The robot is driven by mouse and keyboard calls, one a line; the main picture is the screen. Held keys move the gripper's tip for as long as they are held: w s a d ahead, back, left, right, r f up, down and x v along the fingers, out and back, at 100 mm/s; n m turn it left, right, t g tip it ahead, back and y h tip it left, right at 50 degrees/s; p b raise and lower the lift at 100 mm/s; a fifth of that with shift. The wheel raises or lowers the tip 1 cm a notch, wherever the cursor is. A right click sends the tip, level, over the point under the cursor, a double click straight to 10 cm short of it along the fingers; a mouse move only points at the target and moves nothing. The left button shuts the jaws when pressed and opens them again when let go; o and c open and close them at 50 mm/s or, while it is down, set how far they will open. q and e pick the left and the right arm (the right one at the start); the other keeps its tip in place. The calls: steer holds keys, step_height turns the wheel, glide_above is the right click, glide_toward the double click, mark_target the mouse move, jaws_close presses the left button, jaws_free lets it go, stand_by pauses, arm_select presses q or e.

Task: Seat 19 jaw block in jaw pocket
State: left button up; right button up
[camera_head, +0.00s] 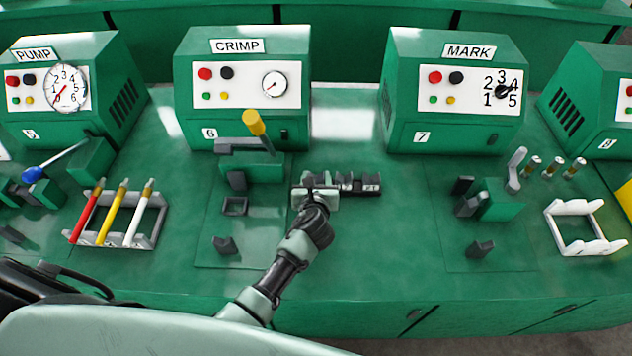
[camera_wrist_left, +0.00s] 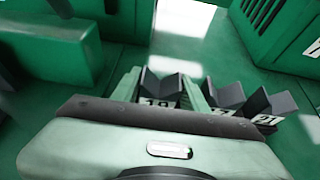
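The jaw block marked 19 (camera_wrist_left: 158,90) is dark with a V-shaped top, at the left end of a short row in the left wrist view. My left gripper (camera_head: 316,180) is at the row's left end in the head view. Its two pale green fingers (camera_wrist_left: 162,92) stand on either side of block 19. I cannot tell whether they press on it. In the head view the gripper mostly hides that block. A square dark-rimmed pocket (camera_head: 235,206), likely the jaw pocket, lies left of the gripper, in front of the crimp press (camera_head: 252,168). It looks empty. My right gripper is out of view.
Dark jaw blocks, one marked 21 (camera_wrist_left: 272,108), stand right of block 19. The press's yellow-topped lever (camera_head: 255,124) leans up behind the pocket. A small dark block (camera_head: 225,246) stands in front of it. The CRIMP cabinet (camera_head: 240,92) is behind. The bench's front is clear.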

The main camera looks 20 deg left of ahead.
arm_select(q)
jaws_close()
steer(key=shift+w+r, duration=0.1)
